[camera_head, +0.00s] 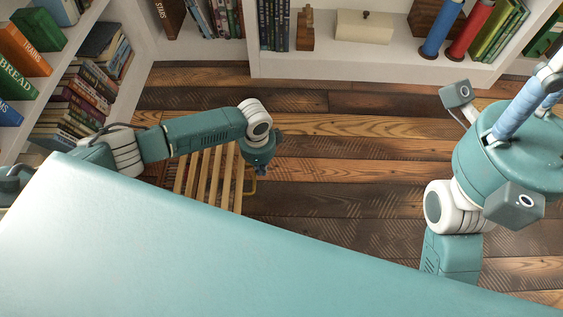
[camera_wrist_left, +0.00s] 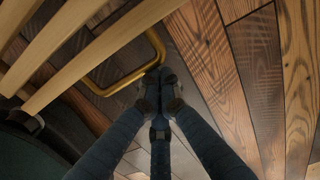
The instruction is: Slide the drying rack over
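The drying rack (camera_head: 206,178) stands low on the plank floor, its pale wooden slats showing beyond my teal body, which hides its near part. In the left wrist view its slats (camera_wrist_left: 98,50) cross the upper left, and a bent gold bar (camera_wrist_left: 118,84) sticks out beside them. My left gripper (camera_head: 258,170) is at the rack's right side, pointing down. In the left wrist view its blue fingers (camera_wrist_left: 160,80) are drawn together at the corner of the gold bar and appear closed on it.
Bare plank floor (camera_head: 335,170) lies open to the right of the rack. A white bookcase (camera_head: 385,62) runs along the back, and a shelf of books (camera_head: 80,108) stands close at the left, near my left arm.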

